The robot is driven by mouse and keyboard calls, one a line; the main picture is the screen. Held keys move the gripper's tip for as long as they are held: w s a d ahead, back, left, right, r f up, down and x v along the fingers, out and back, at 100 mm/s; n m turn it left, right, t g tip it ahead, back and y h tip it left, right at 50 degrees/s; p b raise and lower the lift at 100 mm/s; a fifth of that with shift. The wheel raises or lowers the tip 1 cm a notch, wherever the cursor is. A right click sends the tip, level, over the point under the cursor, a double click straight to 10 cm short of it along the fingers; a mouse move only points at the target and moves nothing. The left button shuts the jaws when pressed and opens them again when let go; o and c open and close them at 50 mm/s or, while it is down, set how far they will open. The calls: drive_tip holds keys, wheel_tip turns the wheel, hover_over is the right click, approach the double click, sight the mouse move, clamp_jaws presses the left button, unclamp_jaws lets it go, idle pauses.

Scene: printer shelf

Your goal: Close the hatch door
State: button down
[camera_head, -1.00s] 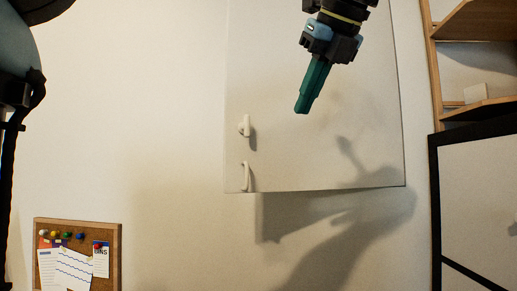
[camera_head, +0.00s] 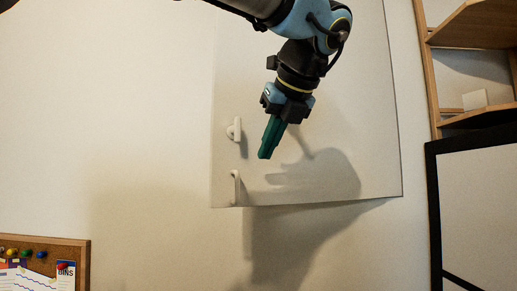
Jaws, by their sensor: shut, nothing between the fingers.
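The white hatch door (camera_head: 345,110) is a flat panel on the pale wall. Near its left edge are a small white latch or knob (camera_head: 234,130) and, below it, a white upright handle (camera_head: 236,187). The door's lower edge slants and casts a shadow on the wall; how far it stands open is hard to tell. My gripper (camera_head: 265,154) points down in front of the door, its green fingers shut and empty. The fingertips show a little right of the knob and handle, with no clear contact. My arm hides the upper part of the door.
A wooden shelf (camera_head: 475,45) stands at the right, above a black-framed white panel (camera_head: 434,200). A corkboard (camera_head: 84,262) with pinned papers is at the lower left. The wall left of the door is clear.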

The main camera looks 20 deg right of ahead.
sight(253, 163)
drive_tip(key=shift+w+a+f+p, duration=0.15)
drive_tip(key=shift+w+p, duration=0.5)
drive_tip(key=shift+w, duration=1.5)
